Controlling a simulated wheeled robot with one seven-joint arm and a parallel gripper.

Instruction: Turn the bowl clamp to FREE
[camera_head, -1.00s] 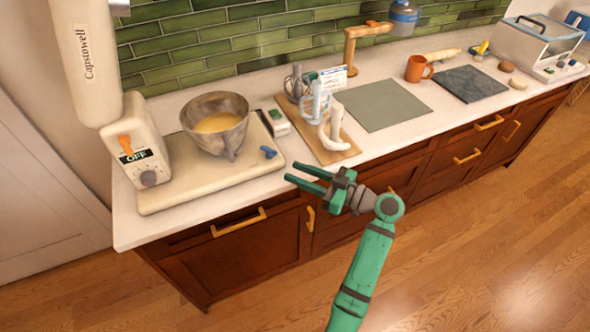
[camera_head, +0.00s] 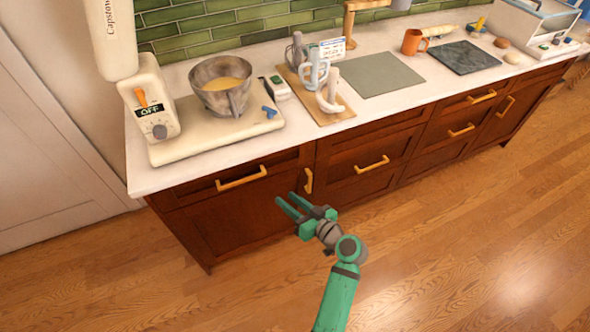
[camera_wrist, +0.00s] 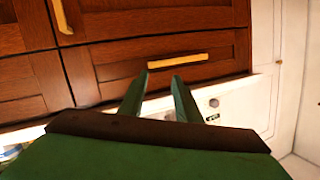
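The stand mixer has a cream base (camera_head: 215,132), a raised head (camera_head: 113,38) and a post with an orange lever, a plate reading OFF and a knob. A grey bowl (camera_head: 222,88) with yellow contents sits on the base. A small blue lever (camera_head: 270,112) at the base's right end looks like the bowl clamp; no FREE marking is legible. My gripper (camera_head: 286,198) is open and empty, in front of the cabinet below the counter edge in the picture, apart from the mixer. In the wrist view, its fingers (camera_wrist: 160,76) are spread and the knob (camera_wrist: 214,102) shows beyond them.
Right of the mixer are a board (camera_head: 318,100) with mugs and a whisk, a grey-green mat (camera_head: 378,76), an orange mug (camera_head: 412,42) and a dark slab (camera_head: 464,57). Yellow handles (camera_head: 242,178) stick out from the cabinet fronts. The wooden floor is clear.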

